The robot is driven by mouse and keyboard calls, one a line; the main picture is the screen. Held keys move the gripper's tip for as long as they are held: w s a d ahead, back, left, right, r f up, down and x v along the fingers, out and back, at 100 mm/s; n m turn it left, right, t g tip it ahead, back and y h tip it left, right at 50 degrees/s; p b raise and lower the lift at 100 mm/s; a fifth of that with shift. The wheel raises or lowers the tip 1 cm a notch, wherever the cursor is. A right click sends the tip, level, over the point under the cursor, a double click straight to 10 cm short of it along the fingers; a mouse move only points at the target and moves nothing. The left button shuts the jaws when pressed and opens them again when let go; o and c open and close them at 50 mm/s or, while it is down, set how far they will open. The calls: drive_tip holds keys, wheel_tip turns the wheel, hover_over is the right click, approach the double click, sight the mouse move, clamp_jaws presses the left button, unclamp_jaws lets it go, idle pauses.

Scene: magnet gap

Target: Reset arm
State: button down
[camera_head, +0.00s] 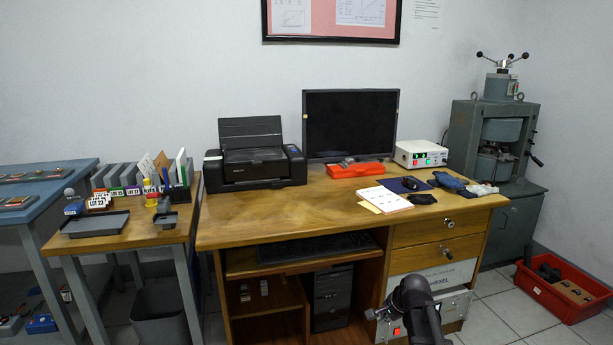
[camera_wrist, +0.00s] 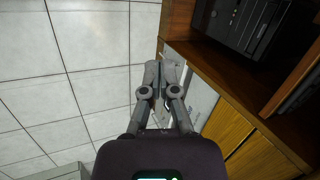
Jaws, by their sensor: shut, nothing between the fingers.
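My gripper (camera_wrist: 161,68) shows in the wrist view with its grey fingers together and nothing between them. It points over the white tiled floor, next to the wooden desk's lower cabinet. In the head view my dark arm rises from the bottom edge, in front of the desk's right-hand drawers and the grey units below them. The gripper's fingertips cannot be made out clearly there.
The wooden desk (camera_head: 300,212) carries a printer (camera_head: 255,168), a monitor (camera_head: 350,122) and papers (camera_head: 385,199). A computer tower (camera_head: 332,298) stands beneath. A side table (camera_head: 130,238) is left; a grey machine (camera_head: 500,130) and red crate (camera_head: 548,296) are right.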

drive_tip(key=s+a+f+n+g+h, duration=0.1)
drive_tip(key=s+a+n+g+h, duration=0.15)
drive_tip(key=s+n, duration=0.45)
drive_tip(key=s+a+f+n+g+h, duration=0.1)
drive_tip(key=s+a+n+g, duration=0.15)
drive_tip(key=s+n, duration=0.5)
wheel_tip(320, 180, up, 37)
drive_tip(key=s+m+p, duration=0.1)
drive_tip(key=m+p, duration=0.1)
drive_tip(key=p, duration=3.4)
drive_tip(key=shift+s+t+p, duration=0.15)
drive_tip(key=shift+t+p, duration=0.2)
drive_tip(key=shift+t, duration=0.05)
drive_tip(key=shift+f+y, duration=0.15)
drive_tip(key=shift+y, duration=0.1)
